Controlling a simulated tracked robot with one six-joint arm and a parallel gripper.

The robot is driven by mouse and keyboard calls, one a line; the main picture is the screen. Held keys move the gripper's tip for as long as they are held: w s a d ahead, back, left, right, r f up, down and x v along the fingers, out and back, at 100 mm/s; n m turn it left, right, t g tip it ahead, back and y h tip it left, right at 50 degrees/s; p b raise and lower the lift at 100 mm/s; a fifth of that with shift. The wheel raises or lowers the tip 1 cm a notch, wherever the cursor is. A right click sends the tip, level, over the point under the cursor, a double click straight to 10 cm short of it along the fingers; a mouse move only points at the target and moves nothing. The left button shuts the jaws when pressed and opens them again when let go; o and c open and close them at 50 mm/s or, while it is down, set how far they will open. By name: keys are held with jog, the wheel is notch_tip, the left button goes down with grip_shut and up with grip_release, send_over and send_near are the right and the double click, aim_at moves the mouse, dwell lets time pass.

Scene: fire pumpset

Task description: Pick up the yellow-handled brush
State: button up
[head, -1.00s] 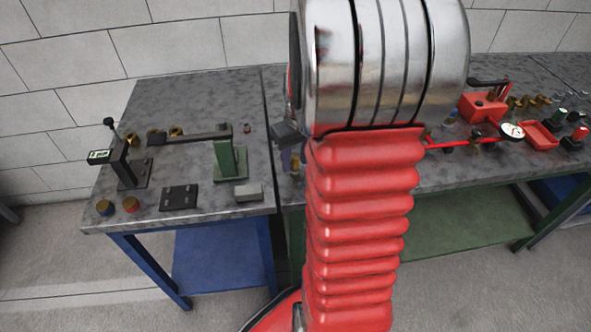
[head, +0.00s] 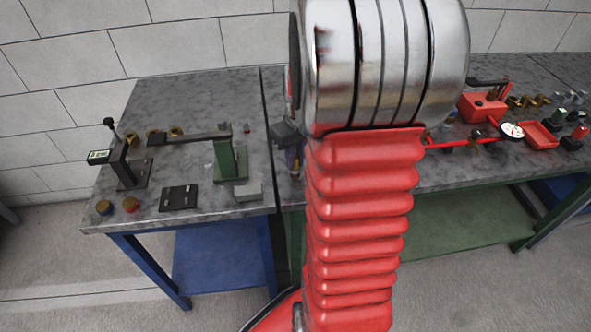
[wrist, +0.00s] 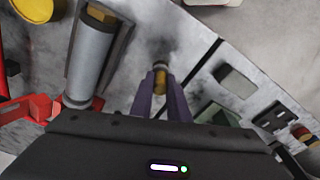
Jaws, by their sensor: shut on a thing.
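The yellow-handled brush (wrist: 160,78) shows only as a short yellow piece between the purple fingers of my gripper (wrist: 160,82) in the wrist view. A dark end lies just beyond it, above the grey worktop. My gripper is shut on the yellow piece. In the head view my gripper (head: 293,158) shows small at the left edge of my arm, over the tables near the seam. The brush is mostly hidden there. I cannot tell whether it touches the worktop.
A green stand with a dark bar (head: 228,160) and a grey block (head: 248,191) stand on the left table. A black plate (head: 178,198) lies nearer the front. A metal cylinder (wrist: 92,60) is close on the left in the wrist view. A red box (head: 482,107) is at right.

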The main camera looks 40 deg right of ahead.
grip_shut()
notch_tip(320, 180, up, 10)
dwell(0.6)
dwell(0.6)
